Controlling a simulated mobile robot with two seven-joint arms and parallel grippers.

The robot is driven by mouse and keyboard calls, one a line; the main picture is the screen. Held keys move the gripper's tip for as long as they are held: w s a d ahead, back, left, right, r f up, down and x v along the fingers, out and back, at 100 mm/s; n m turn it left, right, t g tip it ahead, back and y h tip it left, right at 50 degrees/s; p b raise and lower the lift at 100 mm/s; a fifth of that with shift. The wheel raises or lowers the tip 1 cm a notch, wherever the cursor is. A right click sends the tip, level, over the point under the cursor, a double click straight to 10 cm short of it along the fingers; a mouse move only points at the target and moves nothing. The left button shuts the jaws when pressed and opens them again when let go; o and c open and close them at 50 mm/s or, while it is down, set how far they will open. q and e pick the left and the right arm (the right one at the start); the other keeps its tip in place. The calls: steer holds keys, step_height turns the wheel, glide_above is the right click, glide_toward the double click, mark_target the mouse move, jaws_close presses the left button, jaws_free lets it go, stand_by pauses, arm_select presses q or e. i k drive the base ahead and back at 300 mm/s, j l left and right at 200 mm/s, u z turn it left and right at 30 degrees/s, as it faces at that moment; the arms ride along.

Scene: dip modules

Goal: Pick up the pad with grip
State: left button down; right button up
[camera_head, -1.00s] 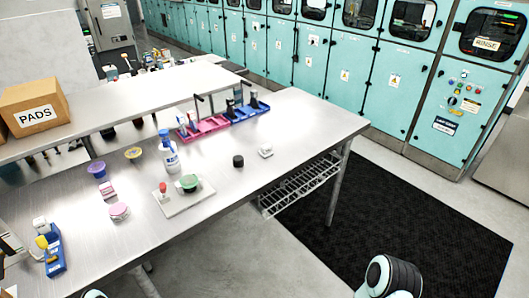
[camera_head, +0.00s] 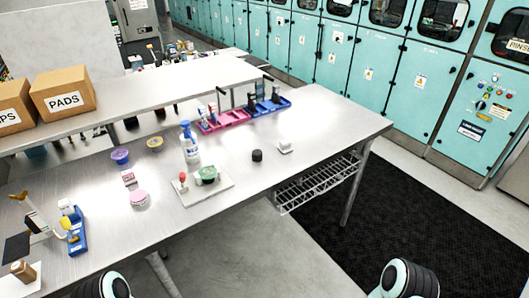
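I cannot tell for sure which thing is the pad with grip. Candidates on the steel table (camera_head: 235,205) are a round pink pad-like piece (camera_head: 138,197) and a small pink block (camera_head: 128,177) behind it. A white plate (camera_head: 218,191) holds a green round piece (camera_head: 208,174) and a small red-topped piece (camera_head: 183,178). A black cylinder (camera_head: 257,155) and a small white piece (camera_head: 285,147) stand to the right. Rounded parts of my own arms show at the bottom edge. Neither gripper is in view.
A blue-capped bottle (camera_head: 190,146), purple tub (camera_head: 120,156) and yellow tub (camera_head: 155,144) stand mid-table. Pink and blue trays (camera_head: 268,108) lie behind. A blue holder (camera_head: 77,232) is at left. A PADS box (camera_head: 63,92) sits on the raised shelf. The table's right end is clear.

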mark_target(284, 147)
steer(key=l+u, duration=0.15)
steer(key=u, duration=0.2)
steer(key=i+l+u, duration=0.1)
steer(key=u, duration=0.2)
steer(key=l+u, duration=0.6)
steer(key=l, duration=0.25)
steer(key=k+l+u, duration=0.1)
steer(key=l+u, duration=0.15)
steer(key=l, duration=0.2)
steer(key=k+l, duration=0.1)
steer(key=l, duration=0.45)
steer(key=k+l+u, duration=0.1)
steer(key=l, duration=0.45)
